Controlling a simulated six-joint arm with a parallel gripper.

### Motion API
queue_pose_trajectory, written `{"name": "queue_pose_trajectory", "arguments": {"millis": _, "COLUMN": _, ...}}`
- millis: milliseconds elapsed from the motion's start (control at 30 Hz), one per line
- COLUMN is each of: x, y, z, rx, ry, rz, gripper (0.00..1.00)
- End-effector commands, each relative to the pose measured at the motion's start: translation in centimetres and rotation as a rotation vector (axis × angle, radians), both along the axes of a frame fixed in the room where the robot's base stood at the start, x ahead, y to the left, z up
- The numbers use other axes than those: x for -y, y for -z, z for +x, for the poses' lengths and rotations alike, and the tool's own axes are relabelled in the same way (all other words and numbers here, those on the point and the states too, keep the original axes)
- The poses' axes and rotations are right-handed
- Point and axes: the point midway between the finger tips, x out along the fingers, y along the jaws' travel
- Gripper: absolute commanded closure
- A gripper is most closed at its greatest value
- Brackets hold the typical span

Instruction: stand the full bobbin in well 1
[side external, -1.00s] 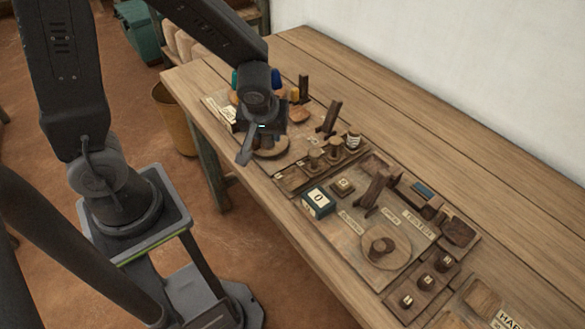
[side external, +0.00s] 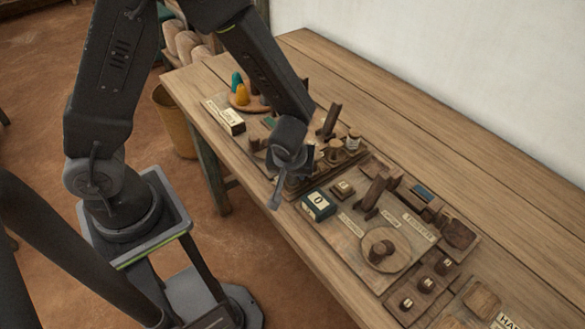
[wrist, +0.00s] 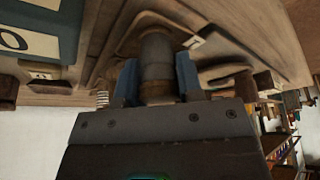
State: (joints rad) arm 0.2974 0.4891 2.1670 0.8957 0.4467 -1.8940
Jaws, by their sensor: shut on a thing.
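My gripper (wrist: 158,82) is shut on a brown cylindrical bobbin (wrist: 157,62), which stands up between its two blue-grey fingers in the wrist view. In the side view my gripper (side external: 288,168) is over the left end of a wooden rack (side external: 308,184) and hides the bobbin. In the wrist view the bobbin's far end is close to a recessed wooden surface with a small numbered tag (wrist: 194,42) beside it. I cannot tell whether the bobbin touches the wood or which well it is over.
Other bobbins (side external: 335,152) stand in the rack just right of my gripper. A dark box marked 0 (side external: 318,205) is close in front of the rack. An upright wooden post (side external: 329,122) stands behind. A round board with coloured cones (side external: 250,101) is at the back left.

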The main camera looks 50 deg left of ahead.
Motion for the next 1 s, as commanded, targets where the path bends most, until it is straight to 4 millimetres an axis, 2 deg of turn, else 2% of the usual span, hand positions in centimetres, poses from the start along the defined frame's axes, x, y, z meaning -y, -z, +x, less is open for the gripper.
{"name": "queue_pose_trajectory", "arguments": {"millis": 167, "x": 0.0, "y": 0.3, "z": 0.0, "rx": -0.002, "ry": 0.001, "rz": 0.0, "gripper": 0.88}}
{"name": "queue_pose_trajectory", "arguments": {"millis": 200, "x": 0.0, "y": 0.3, "z": 0.0, "rx": -0.002, "ry": 0.001, "rz": 0.0, "gripper": 0.64}}
{"name": "queue_pose_trajectory", "arguments": {"millis": 467, "x": 0.0, "y": 0.3, "z": 0.0, "rx": -0.001, "ry": 0.0, "rz": 0.001, "gripper": 0.41}}
{"name": "queue_pose_trajectory", "arguments": {"millis": 767, "x": 0.0, "y": -0.1, "z": 0.0, "rx": 0.002, "ry": -0.001, "rz": 0.0, "gripper": 0.41}}
{"name": "queue_pose_trajectory", "arguments": {"millis": 867, "x": 0.3, "y": -1.0, "z": -0.2, "rx": 0.004, "ry": 0.0, "rz": 0.0, "gripper": 0.41}}
{"name": "queue_pose_trajectory", "arguments": {"millis": 1000, "x": 1.0, "y": -3.3, "z": -0.9, "rx": 0.006, "ry": 0.001, "rz": -0.003, "gripper": 0.41}}
